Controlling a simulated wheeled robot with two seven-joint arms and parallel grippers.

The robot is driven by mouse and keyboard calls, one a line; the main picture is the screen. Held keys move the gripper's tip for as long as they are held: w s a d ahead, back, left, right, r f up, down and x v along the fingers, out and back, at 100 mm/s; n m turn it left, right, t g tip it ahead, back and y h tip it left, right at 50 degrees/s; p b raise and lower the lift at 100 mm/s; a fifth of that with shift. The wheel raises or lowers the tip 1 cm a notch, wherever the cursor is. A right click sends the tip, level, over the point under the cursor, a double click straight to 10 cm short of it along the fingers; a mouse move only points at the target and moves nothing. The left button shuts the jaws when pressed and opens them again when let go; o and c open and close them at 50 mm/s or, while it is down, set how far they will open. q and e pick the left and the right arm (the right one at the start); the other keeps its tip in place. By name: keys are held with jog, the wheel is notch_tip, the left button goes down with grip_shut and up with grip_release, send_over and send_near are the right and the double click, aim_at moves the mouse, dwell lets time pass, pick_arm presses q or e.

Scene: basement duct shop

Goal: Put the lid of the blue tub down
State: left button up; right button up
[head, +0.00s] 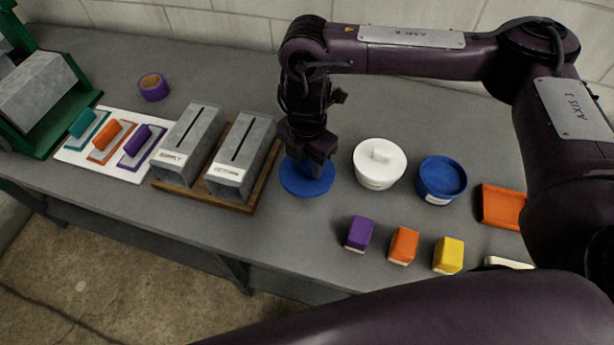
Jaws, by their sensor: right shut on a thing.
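The blue tub (441,182) stands uncovered on the grey bench, to the right of a white tub; its open top shows a blue inside. The blue lid (307,179) is left of the white tub, under my right gripper (309,167). My right gripper points down and is shut on the lid, hiding its middle and any knob. I cannot tell whether the lid touches the bench or hangs just above it. My left gripper is not in view.
The white lidded tub (379,166) stands between lid and blue tub. Purple (359,234), orange (403,246) and yellow (448,256) blocks line the front. Two grey slotted boxes on a wooden base (247,204) stand close left. An orange tray (503,207) lies right.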

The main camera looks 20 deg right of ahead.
aim_at(307, 179)
jog(key=shift+f, duration=3.15)
jog(key=shift+f, duration=0.2)
jog(key=o, duration=1)
jog(key=shift+c, duration=0.2)
notch_tip(307, 179, up, 12)
jog(key=shift+r, duration=0.25)
jog(key=shift+s+f, duration=0.1)
